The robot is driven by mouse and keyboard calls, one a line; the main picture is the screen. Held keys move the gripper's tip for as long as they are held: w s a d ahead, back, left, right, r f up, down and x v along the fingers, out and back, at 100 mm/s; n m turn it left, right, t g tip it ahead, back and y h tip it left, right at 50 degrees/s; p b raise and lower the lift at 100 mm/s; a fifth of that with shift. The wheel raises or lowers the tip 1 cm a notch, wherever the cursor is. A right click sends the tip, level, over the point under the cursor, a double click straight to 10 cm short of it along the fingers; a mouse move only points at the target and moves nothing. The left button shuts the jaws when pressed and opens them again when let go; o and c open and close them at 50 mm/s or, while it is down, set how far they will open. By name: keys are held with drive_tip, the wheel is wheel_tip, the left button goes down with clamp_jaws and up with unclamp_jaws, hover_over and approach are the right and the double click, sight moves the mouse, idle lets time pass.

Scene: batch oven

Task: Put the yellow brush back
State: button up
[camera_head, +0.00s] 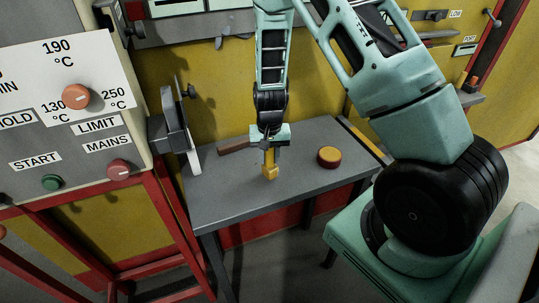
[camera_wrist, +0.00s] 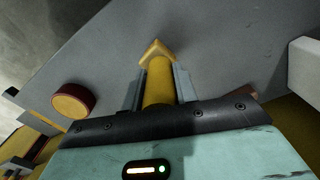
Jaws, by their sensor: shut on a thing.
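The yellow brush (camera_head: 270,170) is in my gripper (camera_head: 269,152), in front of the back part of the grey table (camera_head: 240,203). In the wrist view, the brush (camera_wrist: 160,83) is a yellow cylinder with a pointed, angular far end. The two grey fingers of my gripper (camera_wrist: 158,88) are shut on its sides. The brush points down towards the table in the head view; I cannot tell whether its lower end touches the top. Its upper part is hidden by the gripper.
A round red tin with a yellow top (camera_head: 329,158) stands on the table to the right. A brown-handled object (camera_head: 234,147) lies left of the gripper, partly hidden. A dark upright stand with a pale plate (camera_head: 192,153) is at the table's left edge. The front tabletop is clear.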

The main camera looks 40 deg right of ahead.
drive_tip(key=shift+f+b, duration=0.5)
drive_tip(key=shift+f, duration=0.15)
idle(0.5)
drive_tip(key=o, duration=1)
drive_tip(key=shift+o, duration=0.2)
wheel_tip(320, 180, up, 18)
drive_tip(key=b, duration=0.2)
drive_tip(key=shift+f+b, duration=0.25)
drive_tip(key=shift+b, duration=0.15)
